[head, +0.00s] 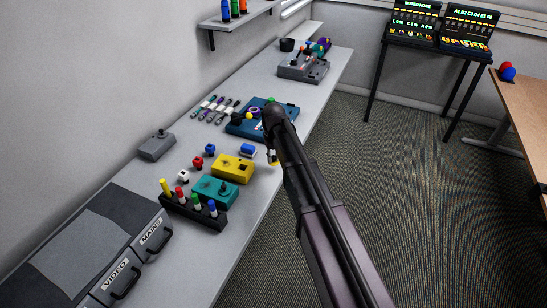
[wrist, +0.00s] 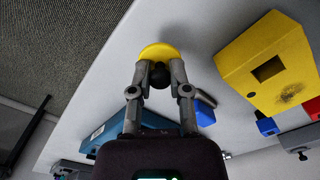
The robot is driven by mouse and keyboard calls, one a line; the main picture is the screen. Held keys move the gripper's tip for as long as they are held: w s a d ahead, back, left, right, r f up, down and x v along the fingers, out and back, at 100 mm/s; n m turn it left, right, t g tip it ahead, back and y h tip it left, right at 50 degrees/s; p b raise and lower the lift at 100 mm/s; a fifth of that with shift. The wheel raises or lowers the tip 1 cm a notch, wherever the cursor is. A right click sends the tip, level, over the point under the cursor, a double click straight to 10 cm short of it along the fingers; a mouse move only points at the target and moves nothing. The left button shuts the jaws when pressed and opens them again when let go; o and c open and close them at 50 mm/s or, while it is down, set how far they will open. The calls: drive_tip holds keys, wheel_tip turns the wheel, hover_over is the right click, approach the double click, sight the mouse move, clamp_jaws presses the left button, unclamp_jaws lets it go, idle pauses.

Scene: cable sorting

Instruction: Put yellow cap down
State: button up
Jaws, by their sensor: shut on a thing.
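The yellow cap (wrist: 160,51) is a round yellow disc with a dark knob on it. In the wrist view my gripper (wrist: 159,76) is shut on the dark knob, one finger on each side, and the disc shows just beyond the fingertips. In the head view a small yellow part of the cap (head: 276,163) shows below my gripper (head: 272,155), by the front edge of the grey bench (head: 255,188). I cannot tell whether the cap touches the bench top.
A yellow box (head: 233,168) with a square hole stands left of my gripper, with a blue block (head: 248,150) behind it. A blue tray (head: 262,119) lies farther back.

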sight(273, 156)
drive_tip(key=shift+w+a+f, duration=0.1)
drive_tip(key=shift+w+a, duration=0.05)
drive_tip(key=shift+w, duration=0.75)
drive_tip(key=shift+w+a+f, duration=0.1)
drive_tip(key=shift+w, duration=0.8)
drive_tip(key=shift+w+a, duration=0.1)
drive_tip(key=shift+w, duration=0.4)
drive_tip(key=shift+w+f+b, duration=0.2)
drive_tip(key=shift+f+b, duration=0.05)
drive_tip(key=shift+b, duration=0.15)
drive_tip(key=shift+f+b, duration=1.5)
drive_tip(key=shift+f, duration=0.05)
drive_tip(key=shift+f, duration=0.1)
drive_tip(key=o, duration=0.7)
drive_tip(key=shift+o, duration=0.2)
wheel_tip(273, 156, up, 12)
drive_tip(key=p, duration=1.2)
